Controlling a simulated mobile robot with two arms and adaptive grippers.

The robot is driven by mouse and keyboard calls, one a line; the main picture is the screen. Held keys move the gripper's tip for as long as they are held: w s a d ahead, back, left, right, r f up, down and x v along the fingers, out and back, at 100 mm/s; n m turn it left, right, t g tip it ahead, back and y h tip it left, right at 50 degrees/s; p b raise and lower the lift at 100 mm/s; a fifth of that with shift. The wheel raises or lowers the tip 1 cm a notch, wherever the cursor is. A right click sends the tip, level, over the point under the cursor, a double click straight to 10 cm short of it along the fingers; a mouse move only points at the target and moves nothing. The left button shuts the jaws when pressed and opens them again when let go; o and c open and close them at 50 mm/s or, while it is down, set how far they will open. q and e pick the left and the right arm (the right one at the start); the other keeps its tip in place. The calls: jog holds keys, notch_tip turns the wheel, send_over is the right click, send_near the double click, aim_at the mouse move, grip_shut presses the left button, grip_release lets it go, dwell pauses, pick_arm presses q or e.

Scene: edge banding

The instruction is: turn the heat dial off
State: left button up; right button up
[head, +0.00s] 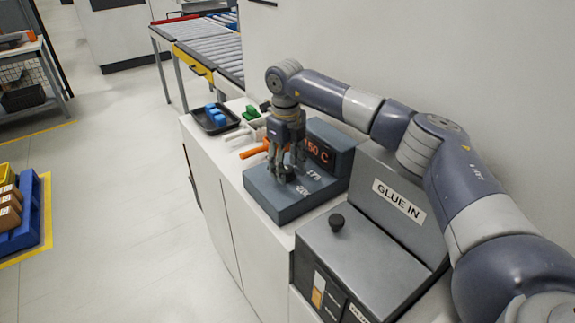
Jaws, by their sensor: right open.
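The heat unit (278,203) is a dark blue-grey box on the white cabinet, with an upright display (320,150) reading what looks like 150 C. Its top carries printed numbers. My right gripper (283,176) points down over the top of this box, its fingers apart. The dial itself is mostly hidden by the fingers; a dark shape shows between and below them, and I cannot tell whether they touch it. My left gripper is not in view.
A grey "GLUE IN" unit (365,262) with a black knob (337,222) stands nearer. Behind are a black tray of blue pieces (233,122), a green piece (251,113) and an orange-handled tool (252,152). A wall runs along the right.

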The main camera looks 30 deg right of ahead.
aim_at(287, 170)
notch_tip(287, 170, up, 12)
jog(key=shift+a, duration=0.2)
jog(key=shift+f, duration=0.1)
dwell(0.4)
